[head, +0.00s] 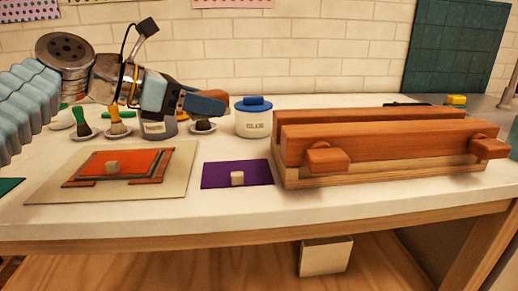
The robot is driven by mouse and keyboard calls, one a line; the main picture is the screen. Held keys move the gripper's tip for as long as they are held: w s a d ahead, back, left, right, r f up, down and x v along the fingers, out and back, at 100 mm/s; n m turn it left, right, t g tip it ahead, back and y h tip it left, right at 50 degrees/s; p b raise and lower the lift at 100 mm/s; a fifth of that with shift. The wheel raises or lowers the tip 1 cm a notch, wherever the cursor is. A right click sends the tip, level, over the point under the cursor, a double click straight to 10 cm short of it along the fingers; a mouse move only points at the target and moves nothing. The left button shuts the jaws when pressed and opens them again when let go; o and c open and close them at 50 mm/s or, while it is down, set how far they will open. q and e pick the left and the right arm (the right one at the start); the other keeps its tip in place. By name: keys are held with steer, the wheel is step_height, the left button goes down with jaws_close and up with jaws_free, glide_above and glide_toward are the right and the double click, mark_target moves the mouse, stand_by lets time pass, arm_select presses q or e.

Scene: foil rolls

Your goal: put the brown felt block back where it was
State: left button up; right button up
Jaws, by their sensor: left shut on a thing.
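My left gripper (188,102) reaches in from the upper left and is shut on a brown block (212,97), which looks like the felt block. It holds the block in the air above the back of the table, above a small dish with a dark brown item (203,125) and left of the glue jar. The jaws cover part of the block. My right gripper is not in view.
A blue-lidded jar (253,119) stands close right of the held block. A wooden press (380,146) fills the right side. An orange sheet (133,162) lies on a beige board (55,188); a purple sheet (215,178) lies beside it. Both carry small pale cubes.

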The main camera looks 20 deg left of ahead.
arm_select(q)
steer(key=w+a+f, duration=0.1)
steer(key=w+f, duration=0.3)
steer(key=w, duration=0.5)
glide_above(233, 149)
steer(key=f, duration=0.4)
steer(key=shift+s+d+f+b, duration=0.1)
steer(key=shift+s+f+b, duration=0.15)
steer(key=shift+f+b, duration=0.15)
steer(key=f, duration=0.1)
steer(key=w+f+b, duration=0.1)
steer(key=f, duration=0.1)
steer(key=shift+f, duration=0.2)
steer(key=shift+s+f, duration=0.1)
steer(key=shift+f, duration=0.25)
steer(key=shift+f, duration=0.1)
steer(key=o, duration=1.1)
steer(key=shift+c, duration=0.2)
